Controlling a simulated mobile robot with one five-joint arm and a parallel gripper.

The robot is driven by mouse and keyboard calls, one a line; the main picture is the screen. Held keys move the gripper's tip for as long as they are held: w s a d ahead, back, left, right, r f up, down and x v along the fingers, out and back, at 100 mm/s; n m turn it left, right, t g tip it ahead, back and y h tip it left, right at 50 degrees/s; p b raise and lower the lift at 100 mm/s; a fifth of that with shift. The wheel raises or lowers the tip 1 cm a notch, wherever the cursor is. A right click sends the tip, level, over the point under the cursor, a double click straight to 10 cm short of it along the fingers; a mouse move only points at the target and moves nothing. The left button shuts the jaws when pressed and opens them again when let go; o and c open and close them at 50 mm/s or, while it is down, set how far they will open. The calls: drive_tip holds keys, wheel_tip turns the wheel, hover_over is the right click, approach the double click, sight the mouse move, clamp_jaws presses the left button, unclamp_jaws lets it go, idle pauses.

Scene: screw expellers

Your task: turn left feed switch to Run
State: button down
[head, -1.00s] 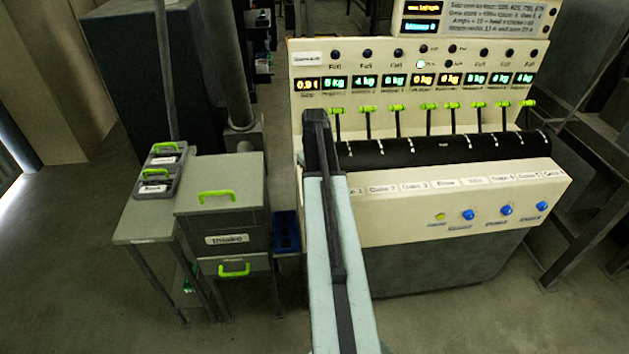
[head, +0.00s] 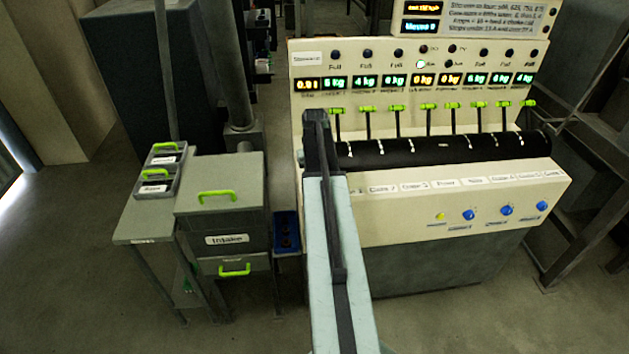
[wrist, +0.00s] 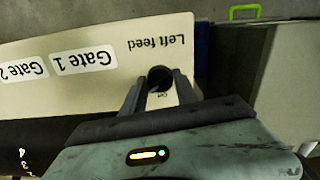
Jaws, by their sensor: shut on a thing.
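In the wrist view, the left feed switch (wrist: 160,79) is a dark round knob on the cream panel, under the upside-down "Left feed" label (wrist: 160,43). My gripper (wrist: 161,82) has its two dark fingers closed on either side of the knob. A small word, perhaps "Cut", shows beside the knob; the knob's pointer and the Run mark cannot be made out. In the head view my arm covers the left end of the console (head: 450,215), so the switch and my fingertips are hidden there.
Labels for Gate 1 (wrist: 84,58) and Gate 2 lie left of the switch in the wrist view. In the head view, green-tipped levers (head: 398,120) line the console above a black roller. The grey Intake cabinet (head: 222,210) stands to the left, with a blue bin (head: 287,232) between.

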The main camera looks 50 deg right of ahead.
drive_tip(key=shift+w, duration=0.1)
drive_tip(key=c, duration=0.9)
unclamp_jaws()
drive_tip(key=shift+c, duration=0.2)
wheel_tip(320, 180, up, 8)
drive_tip(key=p, duration=0.8)
drive_tip(key=shift+f, duration=0.1)
